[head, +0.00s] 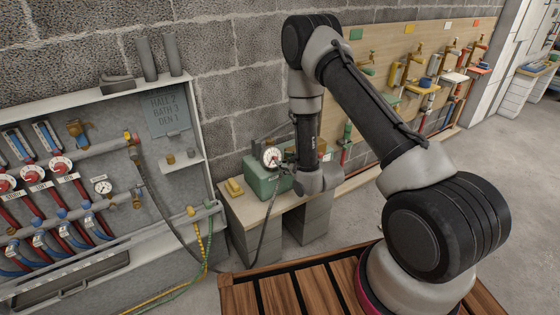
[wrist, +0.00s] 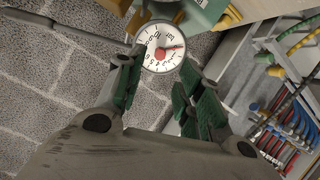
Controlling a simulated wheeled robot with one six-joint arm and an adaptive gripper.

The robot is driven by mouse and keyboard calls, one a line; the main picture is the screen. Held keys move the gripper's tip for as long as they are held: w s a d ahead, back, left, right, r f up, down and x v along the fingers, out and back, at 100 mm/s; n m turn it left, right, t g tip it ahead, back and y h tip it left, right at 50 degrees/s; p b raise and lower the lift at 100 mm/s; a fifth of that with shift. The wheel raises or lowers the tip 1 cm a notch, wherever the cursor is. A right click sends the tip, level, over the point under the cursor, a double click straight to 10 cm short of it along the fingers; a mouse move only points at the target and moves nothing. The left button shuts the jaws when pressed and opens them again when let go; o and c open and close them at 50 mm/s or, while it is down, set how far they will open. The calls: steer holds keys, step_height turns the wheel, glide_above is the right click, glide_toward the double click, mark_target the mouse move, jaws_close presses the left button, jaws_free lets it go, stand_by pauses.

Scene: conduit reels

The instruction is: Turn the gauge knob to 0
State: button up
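The round white gauge (head: 272,157) stands on the green box (head: 262,180) on the small bench in the head view. In the wrist view the gauge (wrist: 153,39) shows a white face with black numbers, a red centre and a red needle pointing right. The numbers are tilted and too small to read surely. My gripper (wrist: 160,66) is open, its green-padded fingers apart on the left and right, with the gauge face seen between and just beyond the tips. I cannot tell whether a finger touches it. In the head view the arm partly hides the gripper beside the gauge.
A grey wall panel (head: 150,85) with red-handled valves, pipes and a second small dial (head: 103,187) stands at left. A yellow block (head: 235,187) lies on the bench. A dark hose runs near the bench's left side. A slatted wooden deck (head: 285,298) is in front.

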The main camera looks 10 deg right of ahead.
steer(key=shift+v, duration=2.4)
steer(key=s+d+f+m+g+h, duration=0.1)
steer(key=s+d+f+g+h, duration=0.1)
steer(key=s+f+g, duration=0.6)
steer(key=s+d+m+g+h, duration=0.1)
steer(key=s+d+m+g, duration=0.15)
steer(key=s, duration=0.25)
steer(key=s+d+r+m, duration=0.1)
steer(key=s+r, duration=0.6)
steer(key=r, duration=0.7)
steer(key=s+d+r+m+t, duration=0.1)
steer(key=s+d+r, duration=0.2)
steer(key=r, duration=1.2)
steer(key=s+d+r+m+h, duration=0.1)
steer(key=s+d+r+m, duration=0.1)
steer(key=s+r, duration=0.8)
step_height(320, 180, up, 5)
steer(key=shift+s+d+r+t, duration=0.2)
steer(key=shift+s+d+t, duration=0.15)
steer(key=shift+d, duration=0.1)
